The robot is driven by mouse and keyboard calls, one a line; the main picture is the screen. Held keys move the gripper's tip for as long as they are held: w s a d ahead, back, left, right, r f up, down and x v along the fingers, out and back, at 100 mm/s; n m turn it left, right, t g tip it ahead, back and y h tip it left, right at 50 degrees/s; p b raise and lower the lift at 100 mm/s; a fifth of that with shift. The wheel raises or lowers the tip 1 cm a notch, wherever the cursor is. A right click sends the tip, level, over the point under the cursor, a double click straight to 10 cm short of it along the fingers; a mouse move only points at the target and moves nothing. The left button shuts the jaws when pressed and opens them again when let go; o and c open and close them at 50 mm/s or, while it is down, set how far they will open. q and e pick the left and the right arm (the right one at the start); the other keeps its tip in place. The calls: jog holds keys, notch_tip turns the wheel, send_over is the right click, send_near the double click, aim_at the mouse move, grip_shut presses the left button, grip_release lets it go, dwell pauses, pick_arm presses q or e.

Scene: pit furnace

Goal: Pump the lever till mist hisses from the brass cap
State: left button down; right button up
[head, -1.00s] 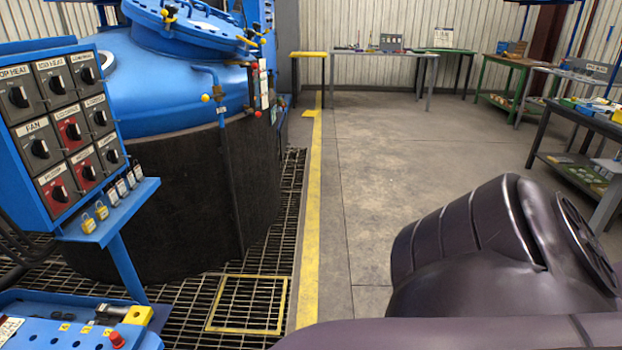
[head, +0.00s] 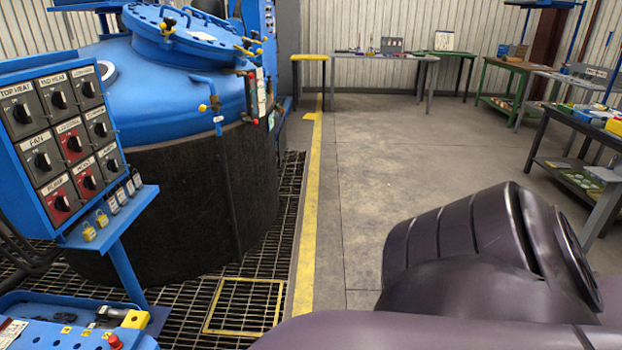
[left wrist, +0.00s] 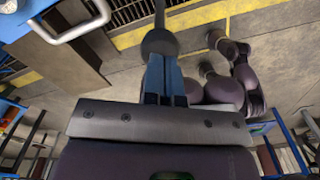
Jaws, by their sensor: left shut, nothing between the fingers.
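In the left wrist view the blue fingers of my left gripper (left wrist: 166,82) are shut and empty. A dark rod with a rounded end (left wrist: 158,42) stands just beyond the fingertips. It could be the lever, but I cannot tell whether the fingers touch it. My left gripper is out of the head view. I cannot pick out a brass cap or any mist in either view. My right gripper is not in view; a dark purple arm link of mine fills the lower right of the head view.
A blue furnace vessel (head: 170,70) stands on floor grating (head: 190,300). A switch panel (head: 60,135) is at the left, above a blue tray (head: 60,330). A pale curved handle (left wrist: 72,30) shows in the left wrist view. The concrete floor (head: 390,165) is clear towards the benches.

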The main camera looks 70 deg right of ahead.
pick_arm(q)
notch_tip(320, 180, down, 11)
jog(key=s+b, duration=0.3)
jog(key=b, duration=0.1)
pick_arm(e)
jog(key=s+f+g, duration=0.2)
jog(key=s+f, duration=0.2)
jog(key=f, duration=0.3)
pick_arm(q)
jog(key=w+r+p, duration=0.1)
jog(key=r, duration=0.2)
jog(key=w+r+p, duration=0.1)
jog(key=r+p, duration=0.1)
jog(key=r, duration=0.2)
jog(key=w+r+p, duration=0.1)
jog(key=r, duration=0.3)
jog(key=shift+r+p, duration=0.25)
jog(key=shift+p, duration=0.05)
jog(key=shift+f, duration=0.15)
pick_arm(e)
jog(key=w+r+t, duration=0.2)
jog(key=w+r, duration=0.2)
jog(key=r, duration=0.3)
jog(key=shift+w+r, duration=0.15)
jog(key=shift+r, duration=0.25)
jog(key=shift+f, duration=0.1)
